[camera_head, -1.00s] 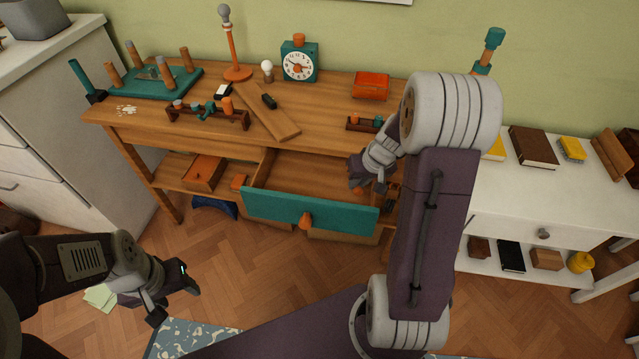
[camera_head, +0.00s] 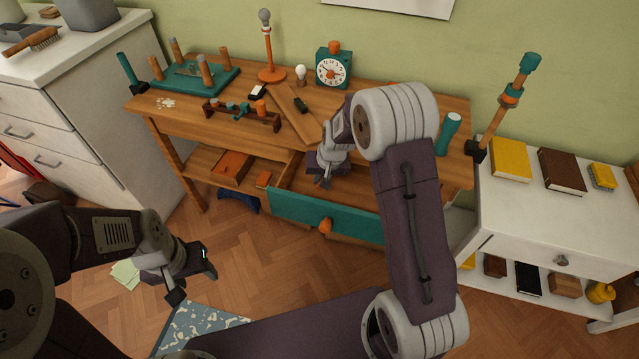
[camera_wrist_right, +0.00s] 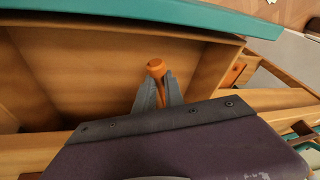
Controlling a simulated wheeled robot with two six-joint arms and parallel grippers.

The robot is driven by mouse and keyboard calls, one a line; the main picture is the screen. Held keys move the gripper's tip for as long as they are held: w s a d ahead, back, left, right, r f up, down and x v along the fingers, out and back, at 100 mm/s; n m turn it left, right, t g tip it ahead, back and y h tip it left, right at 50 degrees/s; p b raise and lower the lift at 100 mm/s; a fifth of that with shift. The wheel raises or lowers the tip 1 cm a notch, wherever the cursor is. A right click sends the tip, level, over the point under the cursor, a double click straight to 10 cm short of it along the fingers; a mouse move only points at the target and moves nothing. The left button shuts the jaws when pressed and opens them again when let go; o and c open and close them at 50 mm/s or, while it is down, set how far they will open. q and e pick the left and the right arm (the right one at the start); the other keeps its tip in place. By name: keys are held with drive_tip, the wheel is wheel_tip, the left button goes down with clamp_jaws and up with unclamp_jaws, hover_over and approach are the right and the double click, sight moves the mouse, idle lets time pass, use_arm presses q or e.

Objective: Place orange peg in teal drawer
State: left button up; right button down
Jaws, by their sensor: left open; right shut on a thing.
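The teal drawer (camera_head: 284,206) is pulled out below the wooden workbench, with an orange knob (camera_head: 325,226) on its front. The right wrist view shows its bare wooden inside and its teal front edge (camera_wrist_right: 170,14). My right gripper (camera_head: 324,180) is over the open drawer. The right wrist view shows it (camera_wrist_right: 157,88) shut on the orange peg (camera_wrist_right: 156,68), whose rounded head sticks out past the fingertips. I cannot tell whether the peg touches the drawer floor. My left gripper (camera_head: 193,286) is open and empty, away from the bench at the lower left.
The bench top (camera_head: 180,128) holds a teal pegboard (camera_head: 215,80), a clock (camera_head: 333,70), a lamp-like stand (camera_head: 270,60) and a wooden rack (camera_head: 240,117). A white side table (camera_head: 590,225) with books stands at the right. White drawers (camera_head: 95,120) stand at the left.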

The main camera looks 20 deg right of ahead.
drive_tip(key=f, duration=0.1)
drive_tip(key=f+b, duration=0.1)
drive_tip(key=f, duration=0.1)
drive_tip(key=shift+w+a+f, duration=0.1)
drive_tip(key=shift+a, duration=0.15)
drive_tip(key=shift+f, duration=0.3)
drive_tip(key=shift+w+r, duration=0.1)
drive_tip(key=shift+f+b, duration=0.6)
drive_tip(key=shift+b, duration=0.05)
drive_tip(key=c, duration=1.4)
unclamp_jaws()
drive_tip(key=shift+c, duration=0.2)
drive_tip(key=shift+r, duration=0.15)
